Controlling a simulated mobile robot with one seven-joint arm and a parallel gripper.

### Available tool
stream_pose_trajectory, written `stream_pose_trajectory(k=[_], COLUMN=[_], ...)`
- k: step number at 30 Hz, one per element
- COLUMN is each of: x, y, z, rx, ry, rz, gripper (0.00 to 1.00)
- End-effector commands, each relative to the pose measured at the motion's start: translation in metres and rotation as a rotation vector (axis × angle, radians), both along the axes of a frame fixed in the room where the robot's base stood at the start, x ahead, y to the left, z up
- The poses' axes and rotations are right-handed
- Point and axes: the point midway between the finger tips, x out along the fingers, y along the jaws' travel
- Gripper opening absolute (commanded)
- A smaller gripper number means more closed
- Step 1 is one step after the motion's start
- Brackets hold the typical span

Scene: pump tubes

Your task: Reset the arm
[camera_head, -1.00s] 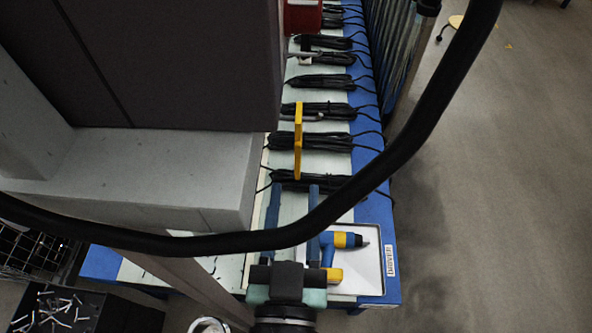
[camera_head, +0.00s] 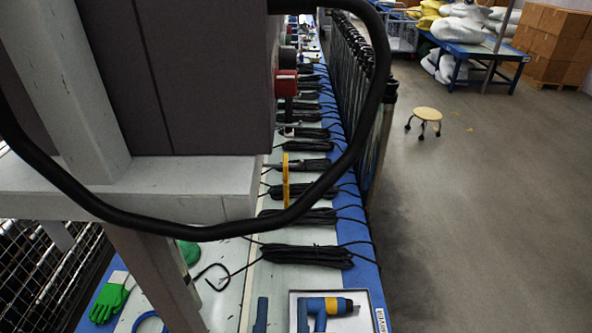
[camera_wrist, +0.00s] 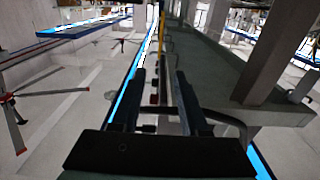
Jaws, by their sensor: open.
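My gripper (camera_head: 282,314) shows only by its blue-grey fingertips at the bottom edge of the head view. The two fingers stand apart with nothing between them; the gripper body is below the frame. In the wrist view my gripper (camera_wrist: 160,75) points along the bench with its dark fingers spread and empty. Coiled black tubes (camera_head: 306,257) lie in a row across the long bench (camera_head: 362,265). The nearest bundle is just beyond the fingertips in the head view.
A white tray (camera_head: 367,318) with a blue and yellow power tool (camera_head: 336,303) is right of my fingers. A yellow upright bar (camera_head: 285,182) stands over the bundles. A dark rack of hanging tubes (camera_head: 362,75) lines the bench's right side. The floor beyond, around a stool (camera_head: 427,114), is open.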

Motion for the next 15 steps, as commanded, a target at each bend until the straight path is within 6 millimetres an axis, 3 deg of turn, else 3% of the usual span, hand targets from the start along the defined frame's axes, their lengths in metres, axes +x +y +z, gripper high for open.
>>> stream_pose_trajectory(k=[11, 15], x=[0.047, 0.061], y=[-0.007, -0.009], z=[0.08, 0.123], rx=[-0.007, -0.009], ry=[-0.212, -0.31], rz=[-0.007, -0.009], gripper=[0.44, 0.44])
